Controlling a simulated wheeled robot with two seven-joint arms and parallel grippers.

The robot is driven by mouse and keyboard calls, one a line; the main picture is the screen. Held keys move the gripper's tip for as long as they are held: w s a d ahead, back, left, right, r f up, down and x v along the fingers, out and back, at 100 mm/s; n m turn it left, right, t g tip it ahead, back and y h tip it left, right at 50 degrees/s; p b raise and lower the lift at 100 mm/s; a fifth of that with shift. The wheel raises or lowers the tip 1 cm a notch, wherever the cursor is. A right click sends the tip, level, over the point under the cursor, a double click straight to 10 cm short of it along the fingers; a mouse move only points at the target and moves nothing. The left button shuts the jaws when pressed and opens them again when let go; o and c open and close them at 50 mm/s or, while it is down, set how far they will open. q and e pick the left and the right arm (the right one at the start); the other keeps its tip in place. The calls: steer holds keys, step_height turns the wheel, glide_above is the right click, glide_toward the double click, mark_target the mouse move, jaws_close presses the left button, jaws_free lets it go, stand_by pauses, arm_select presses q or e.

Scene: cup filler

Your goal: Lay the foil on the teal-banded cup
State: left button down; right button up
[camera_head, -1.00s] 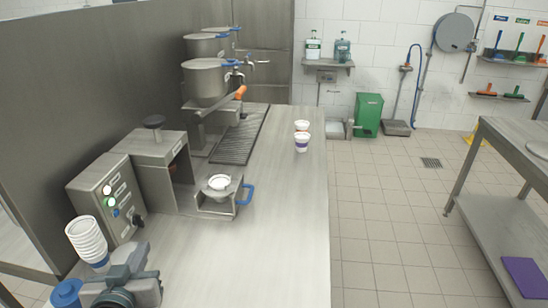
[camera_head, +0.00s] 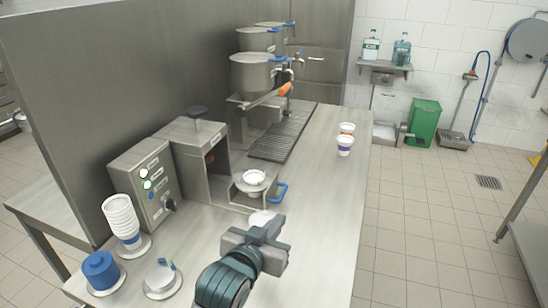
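My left gripper (camera_head: 254,245) is over the front of the counter, seen from above and behind. A pale round piece, which I take for the foil (camera_head: 262,217), shows just beyond its far side. The gripper appears shut on it; the fingertips are hidden. A white cup (camera_head: 253,177) sits in the metal holder with a blue handle (camera_head: 279,193), just beyond the foil. I cannot make out a band on this cup. The foil is apart from the cup, on the near side of it. My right gripper is not in view.
A stack of white cups (camera_head: 121,216), a blue cylinder (camera_head: 101,269) and a small round stand (camera_head: 160,279) are at the front left. Two white cups, the nearer purple-banded (camera_head: 345,146), stand at the far right. The counter's right strip is clear.

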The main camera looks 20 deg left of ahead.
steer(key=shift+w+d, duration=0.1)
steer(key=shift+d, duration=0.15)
